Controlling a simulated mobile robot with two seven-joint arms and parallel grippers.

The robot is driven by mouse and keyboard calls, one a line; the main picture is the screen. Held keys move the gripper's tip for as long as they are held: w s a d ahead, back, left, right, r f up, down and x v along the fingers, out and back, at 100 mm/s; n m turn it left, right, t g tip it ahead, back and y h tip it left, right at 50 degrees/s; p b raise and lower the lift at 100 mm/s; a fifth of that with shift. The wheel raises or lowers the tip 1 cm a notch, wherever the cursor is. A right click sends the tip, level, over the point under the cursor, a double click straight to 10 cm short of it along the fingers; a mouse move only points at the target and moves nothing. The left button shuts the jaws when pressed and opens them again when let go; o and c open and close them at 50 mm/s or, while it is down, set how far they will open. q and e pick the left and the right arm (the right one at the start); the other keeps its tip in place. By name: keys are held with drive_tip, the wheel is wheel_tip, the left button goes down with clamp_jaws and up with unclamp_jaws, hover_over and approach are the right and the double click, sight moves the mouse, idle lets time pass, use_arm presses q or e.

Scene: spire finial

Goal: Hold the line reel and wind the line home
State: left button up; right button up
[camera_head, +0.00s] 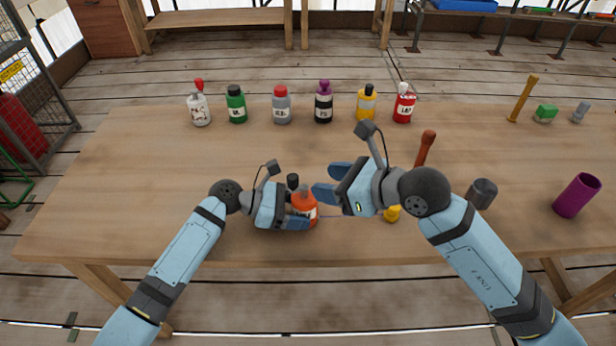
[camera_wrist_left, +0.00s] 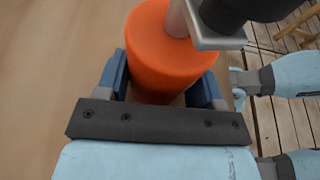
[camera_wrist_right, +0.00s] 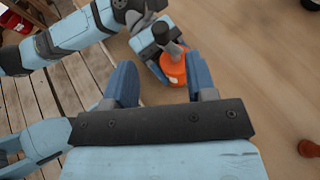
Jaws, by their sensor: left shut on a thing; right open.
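The line reel (camera_head: 305,206) is an orange, upright drum near the table's front edge. On top are a grey crank arm (camera_wrist_left: 202,36) and a dark knob (camera_head: 292,180). My left gripper (camera_head: 299,214) is shut around the drum; its blue fingers press both sides in the left wrist view. A thin blue line (camera_head: 342,216) runs from the reel toward a yellow object (camera_head: 392,214), partly hidden by my right arm. My right gripper (camera_head: 328,183) is open and empty, just right of the reel. In the right wrist view, the reel (camera_wrist_right: 172,68) lies ahead, between its fingers.
Several bottles, including a green one (camera_head: 237,105), stand along the table's back. A brown-red peg (camera_head: 426,148), a dark grey cylinder (camera_head: 482,193) and a purple cup (camera_head: 577,195) are to the right. The table's left side (camera_head: 130,185) is clear.

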drive_tip(key=v, duration=0.3)
wheel_tip(320, 180, up, 7)
drive_tip(key=g+h, duration=0.7)
drive_tip(key=h, duration=0.4)
hover_over(292, 176)
wheel_tip(292, 176, down, 12)
drive_tip(key=shift+r, duration=0.15)
